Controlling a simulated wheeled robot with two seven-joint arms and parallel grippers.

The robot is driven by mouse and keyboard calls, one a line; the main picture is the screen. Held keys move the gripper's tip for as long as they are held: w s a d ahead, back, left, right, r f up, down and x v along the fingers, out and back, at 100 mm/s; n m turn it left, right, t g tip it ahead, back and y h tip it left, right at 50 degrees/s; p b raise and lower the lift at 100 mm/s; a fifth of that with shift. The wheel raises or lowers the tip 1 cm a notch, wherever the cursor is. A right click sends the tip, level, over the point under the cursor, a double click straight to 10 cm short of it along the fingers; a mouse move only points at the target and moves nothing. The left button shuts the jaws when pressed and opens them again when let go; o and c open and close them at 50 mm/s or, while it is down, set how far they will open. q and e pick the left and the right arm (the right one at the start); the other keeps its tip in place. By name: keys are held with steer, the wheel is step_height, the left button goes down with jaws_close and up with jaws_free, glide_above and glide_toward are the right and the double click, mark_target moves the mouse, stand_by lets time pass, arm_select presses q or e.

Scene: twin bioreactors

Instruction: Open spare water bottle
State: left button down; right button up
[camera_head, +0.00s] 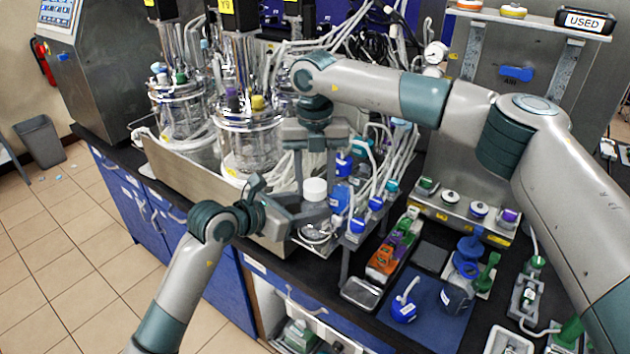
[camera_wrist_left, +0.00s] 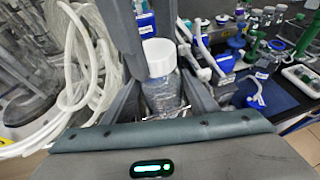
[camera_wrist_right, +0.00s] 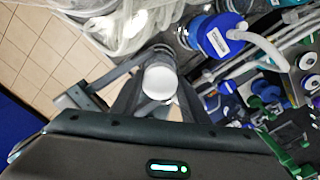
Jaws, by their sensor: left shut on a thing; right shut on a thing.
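The spare water bottle is a clear bottle with a white screw cap (camera_head: 315,189). Its body (camera_wrist_left: 163,93) shows below the cap in the left wrist view. My left gripper (camera_head: 312,217) comes in from the left and is shut on the bottle body, holding it roughly upright. My right gripper (camera_head: 315,175) reaches down from above and is shut on the white cap, with a finger on either side. In the right wrist view the cap (camera_wrist_right: 160,82) sits between its fingers. The cap is on the bottle. Part of the body is hidden by my left gripper.
Two glass bioreactors (camera_head: 250,143) stand in a metal tray behind left, with many loose tubes nearby. Blue-capped bottles (camera_head: 357,225) stand close at right. A blue mat (camera_head: 436,322) with dark and blue-capped items lies to the front right. Open floor is at left.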

steer(key=n, duration=1.1)
steer(key=shift+n, duration=0.4)
steer(key=n, duration=1.1)
steer(key=shift+r+n, duration=0.1)
steer(key=shift+n, duration=0.3)
steer(key=n, duration=0.5)
steer(key=shift+n, duration=0.3)
steer(key=n, duration=1.1)
steer(key=shift+n, duration=0.4)
steer(key=n, duration=0.4)
